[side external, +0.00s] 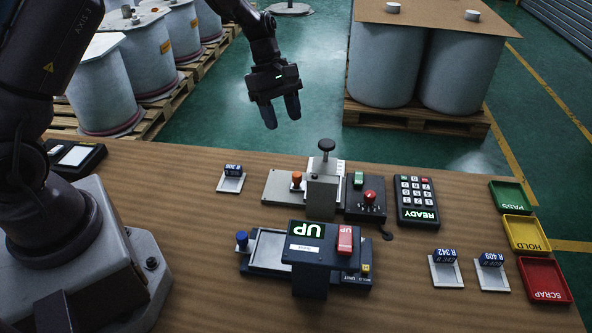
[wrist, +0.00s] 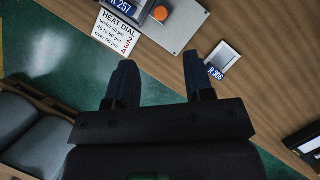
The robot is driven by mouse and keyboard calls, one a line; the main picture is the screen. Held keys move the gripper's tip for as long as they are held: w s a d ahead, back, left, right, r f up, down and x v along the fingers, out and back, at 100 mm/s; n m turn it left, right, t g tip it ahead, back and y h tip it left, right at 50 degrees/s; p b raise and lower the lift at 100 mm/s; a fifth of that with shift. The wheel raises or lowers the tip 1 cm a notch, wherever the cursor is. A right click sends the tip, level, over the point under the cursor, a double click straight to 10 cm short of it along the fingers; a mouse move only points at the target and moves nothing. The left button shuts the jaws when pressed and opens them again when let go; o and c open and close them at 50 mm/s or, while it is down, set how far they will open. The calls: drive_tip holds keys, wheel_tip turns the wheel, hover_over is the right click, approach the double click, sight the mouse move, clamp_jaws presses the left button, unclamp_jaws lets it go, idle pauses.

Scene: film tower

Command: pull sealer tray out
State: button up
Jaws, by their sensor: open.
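The sealer (side external: 325,258) is a dark unit at the front middle of the table, with a green-lit display reading UP and a red switch (side external: 345,240) on top. Its flat grey tray (side external: 268,249) shows at the left side, and the rest is hidden under the sealer's head. A blue knob (side external: 242,238) stands at the tray's left end. My gripper (side external: 281,113) is open and empty, high beyond the table's far edge and well away from the knob. In the wrist view my gripper's fingers (wrist: 160,72) are spread apart with nothing between them. The sealer is not in the wrist view.
Behind the sealer stand a press with a black knob (side external: 326,145), an orange knob (side external: 297,177), a red-knobbed box (side external: 367,205) and a keypad reading READY (side external: 417,203). Labelled holders (side external: 231,182) and coloured trays (side external: 525,234) stand to the sides. Wooden tabletop left of the blue knob is clear.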

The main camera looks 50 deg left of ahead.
sight(297, 174)
drive_tip(key=x, duration=1.3)
